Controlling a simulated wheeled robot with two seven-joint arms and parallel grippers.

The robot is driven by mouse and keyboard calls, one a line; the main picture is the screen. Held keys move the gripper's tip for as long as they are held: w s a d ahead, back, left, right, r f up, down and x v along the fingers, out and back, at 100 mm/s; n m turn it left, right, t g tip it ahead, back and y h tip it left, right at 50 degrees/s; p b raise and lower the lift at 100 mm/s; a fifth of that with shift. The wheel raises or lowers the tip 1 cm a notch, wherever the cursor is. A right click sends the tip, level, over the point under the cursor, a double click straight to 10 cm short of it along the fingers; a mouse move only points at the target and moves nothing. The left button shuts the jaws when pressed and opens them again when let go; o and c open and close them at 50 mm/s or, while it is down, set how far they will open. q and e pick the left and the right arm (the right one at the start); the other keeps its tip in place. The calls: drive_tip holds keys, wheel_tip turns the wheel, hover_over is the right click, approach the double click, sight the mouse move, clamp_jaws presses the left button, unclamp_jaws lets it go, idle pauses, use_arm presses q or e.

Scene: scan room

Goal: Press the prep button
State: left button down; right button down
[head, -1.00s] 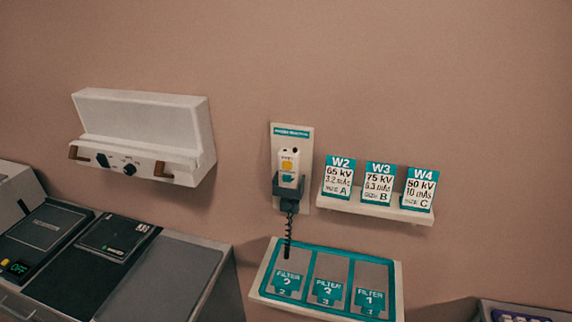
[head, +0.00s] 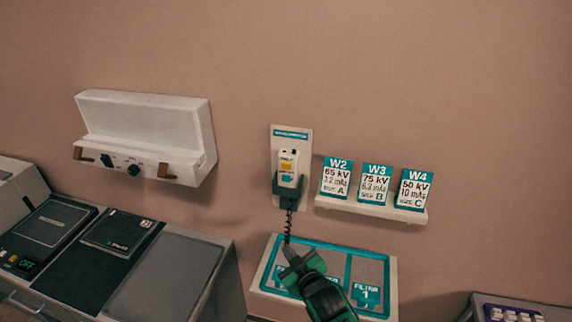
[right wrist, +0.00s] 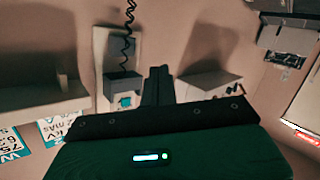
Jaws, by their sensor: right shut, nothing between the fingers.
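A white hand switch (head: 288,181) hangs upright in a dark holder (head: 288,192) on a wall plate. It has a yellow button (head: 287,166) with small lettering above it, too small to read surely. In the right wrist view the holder (right wrist: 123,83) appears upside down with a teal patch (right wrist: 125,101) by it; the yellow button is not visible there. My right gripper (head: 288,252) is shut and empty, below the hand switch and in front of the filter tray. Its shut fingers (right wrist: 158,77) show beside the holder in the wrist view. My left gripper is not in view.
A coiled cord (head: 288,222) hangs from the holder towards my right gripper. A filter tray (head: 394,290) lies below. A shelf (head: 370,209) with cards W2, W3 and W4 is to the right. A white wall box (head: 145,130) and a console (head: 170,275) are left.

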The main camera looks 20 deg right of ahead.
sight(286, 166)
drive_tip(key=w+a+r+n+t+y, duration=0.1)
drive_tip(key=w+r+t, duration=0.1)
drive_tip(key=r, duration=0.6)
drive_tip(key=w+a+r+n+t, duration=0.1)
drive_tip(key=w+r+t, duration=0.1)
drive_tip(key=r, duration=0.6)
drive_tip(key=shift+w+t+y, duration=0.3)
drive_tip(key=shift+t+y, duration=0.1)
drive_tip(key=shift+t, duration=0.5)
drive_tip(key=shift+w+d+b, duration=0.2)
drive_tip(key=shift+w+d, duration=0.6)
drive_tip(key=shift+w, duration=0.45)
drive_tip(key=shift+w+d+b, duration=0.25)
drive_tip(key=shift+w+d, duration=0.6)
drive_tip(key=shift+w, duration=0.35)
drive_tip(key=shift+w+d+b, duration=0.2)
drive_tip(key=shift+w+d, duration=0.6)
drive_tip(key=shift+w, duration=0.45)
drive_tip(key=shift+w, duration=0.1)
drive_tip(key=shift+w+d, duration=0.25)
